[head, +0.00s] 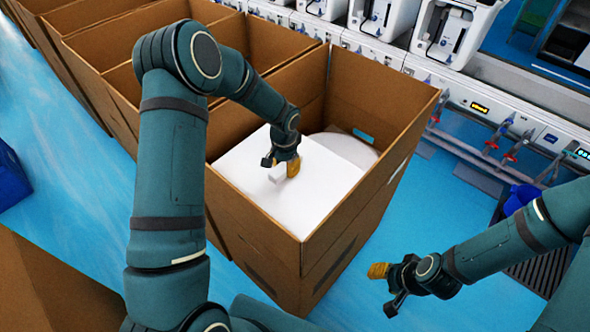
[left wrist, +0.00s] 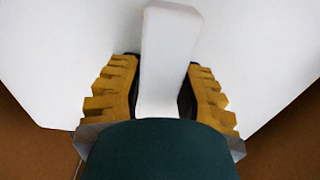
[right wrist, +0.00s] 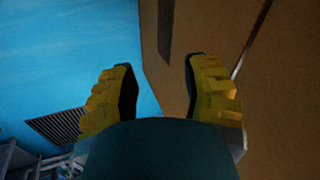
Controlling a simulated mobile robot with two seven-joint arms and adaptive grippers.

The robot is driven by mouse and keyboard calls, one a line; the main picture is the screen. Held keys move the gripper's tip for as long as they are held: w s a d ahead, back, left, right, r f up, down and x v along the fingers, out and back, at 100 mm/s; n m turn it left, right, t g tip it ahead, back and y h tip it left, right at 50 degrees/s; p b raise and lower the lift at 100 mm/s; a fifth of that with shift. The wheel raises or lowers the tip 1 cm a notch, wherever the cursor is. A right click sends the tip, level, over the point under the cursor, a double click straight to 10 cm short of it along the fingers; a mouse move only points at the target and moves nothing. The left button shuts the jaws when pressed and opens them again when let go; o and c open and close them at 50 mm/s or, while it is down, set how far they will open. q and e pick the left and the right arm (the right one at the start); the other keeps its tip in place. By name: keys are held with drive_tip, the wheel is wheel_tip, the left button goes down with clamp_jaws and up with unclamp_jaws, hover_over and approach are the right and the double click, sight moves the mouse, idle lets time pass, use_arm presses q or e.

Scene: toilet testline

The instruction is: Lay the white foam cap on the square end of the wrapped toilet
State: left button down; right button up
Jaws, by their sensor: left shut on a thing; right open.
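The white foam cap (head: 310,188) is a broad white slab inside the open cardboard box, at its near end. My left gripper (head: 280,170) is over it, shut on a raised white bar of the cap (left wrist: 168,55) that stands between its yellow fingers in the left wrist view. The wrapped toilet (head: 345,148) shows as a rounded pale form beyond the cap; its square end is hidden under the cap. I cannot tell whether the cap touches it. My right gripper (head: 385,287) is open and empty, outside the box at the lower right.
The cardboard box (head: 345,225) has tall walls around the cap and toilet. More open boxes (head: 110,55) stand in a row to the upper left. A test line with white units (head: 455,35) runs along the back right. Blue floor (head: 420,225) is clear right of the box.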

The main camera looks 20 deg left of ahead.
sight(284, 179)
use_arm(q)
drive_tip(key=f, duration=0.1)
drive_tip(key=s+f, duration=0.1)
drive_tip(key=f, duration=0.1)
drive_tip(key=shift+a+f, duration=0.15)
drive_tip(key=shift+f, duration=0.1)
drive_tip(key=shift+f+b, duration=0.75)
drive_tip(key=shift+f, duration=0.05)
wheel_tip(284, 179, down, 9)
drive_tip(key=b, duration=0.5)
drive_tip(key=shift+f+b, duration=0.3)
drive_tip(key=shift+b, duration=0.25)
drive_tip(key=c, duration=0.6)
unclamp_jaws()
wheel_tip(284, 179, up, 12)
drive_tip(key=shift+s+r, duration=0.1)
